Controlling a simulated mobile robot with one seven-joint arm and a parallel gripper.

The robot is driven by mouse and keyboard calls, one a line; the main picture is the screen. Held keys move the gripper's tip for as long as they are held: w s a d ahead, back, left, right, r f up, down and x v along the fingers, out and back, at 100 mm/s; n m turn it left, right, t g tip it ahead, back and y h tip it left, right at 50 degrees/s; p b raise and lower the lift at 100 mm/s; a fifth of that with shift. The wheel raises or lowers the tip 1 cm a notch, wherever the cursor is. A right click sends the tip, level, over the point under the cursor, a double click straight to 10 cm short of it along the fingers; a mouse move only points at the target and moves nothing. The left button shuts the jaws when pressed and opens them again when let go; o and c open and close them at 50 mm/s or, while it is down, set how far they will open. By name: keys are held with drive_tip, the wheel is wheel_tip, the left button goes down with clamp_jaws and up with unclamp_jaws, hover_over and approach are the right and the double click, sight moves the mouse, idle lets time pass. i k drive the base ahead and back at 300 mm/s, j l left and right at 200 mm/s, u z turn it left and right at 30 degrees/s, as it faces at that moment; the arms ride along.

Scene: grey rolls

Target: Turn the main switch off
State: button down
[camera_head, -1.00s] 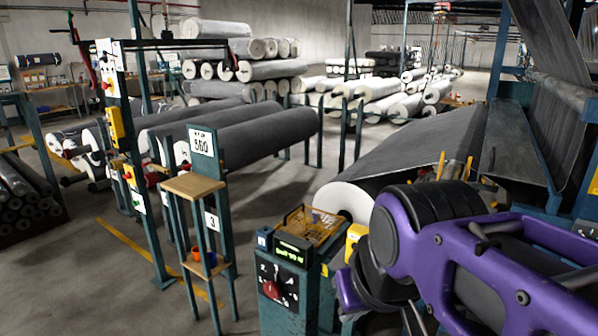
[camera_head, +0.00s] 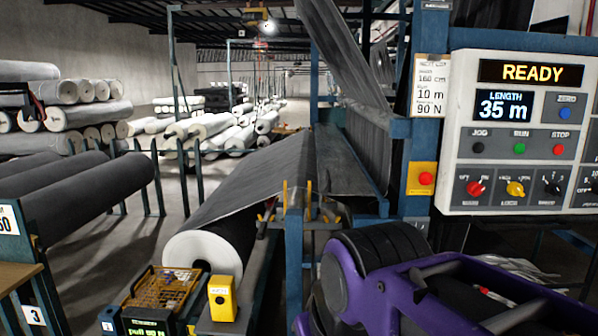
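A light grey control panel (camera_head: 519,130) stands at the right. It has a READY display (camera_head: 530,72) and a LENGTH display reading 35 m (camera_head: 503,108). In its bottom row are a red rotary knob (camera_head: 475,188), a yellow rotary knob (camera_head: 515,188) and a black rotary knob (camera_head: 552,187). The labels under them are too small to read surely, so I cannot tell which is the main switch. My purple and black arm fills the lower right, below the panel and apart from the knobs in the picture. My gripper is not in view.
A red button on a yellow plate (camera_head: 425,178) is left of the panel. A large fabric roll (camera_head: 205,250) feeds the machine. A yellow box (camera_head: 222,297) and a small post with a green display (camera_head: 150,325) stand at lower left. Open floor lies beyond the rolls.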

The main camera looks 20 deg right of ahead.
sight(473, 189)
drive_tip(key=z, duration=1.8)
